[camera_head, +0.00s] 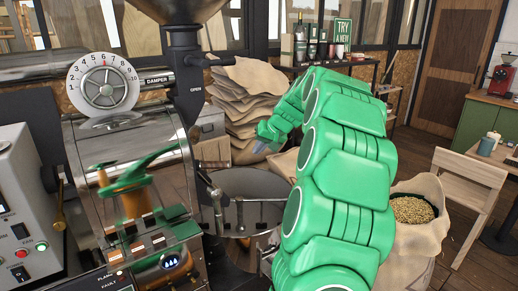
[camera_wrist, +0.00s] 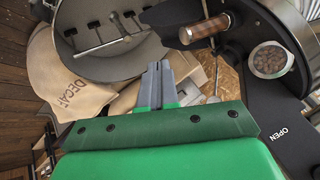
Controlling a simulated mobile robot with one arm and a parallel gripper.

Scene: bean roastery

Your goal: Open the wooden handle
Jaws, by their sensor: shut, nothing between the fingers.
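The wooden handle (camera_wrist: 205,28) is a short brown cylinder at the top of the wrist view. It sits on a dark bracket on the roaster front, beside a round sight glass (camera_wrist: 271,60) full of beans. I cannot clearly make it out in the head view. My gripper (camera_wrist: 158,68) has its two grey fingertips together, empty, below and left of the handle and apart from it. In the head view my gripper (camera_head: 261,147) is small and partly hidden by its green wrist, behind and right of the roaster (camera_head: 130,165).
The round cooling tray (camera_head: 250,187) with stirring arms lies below my gripper. Stacked sacks (camera_head: 245,95) stand behind it. An open sack of beans (camera_head: 418,235) and a wooden chair (camera_head: 470,185) are at right. A control box (camera_head: 25,240) stands at left.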

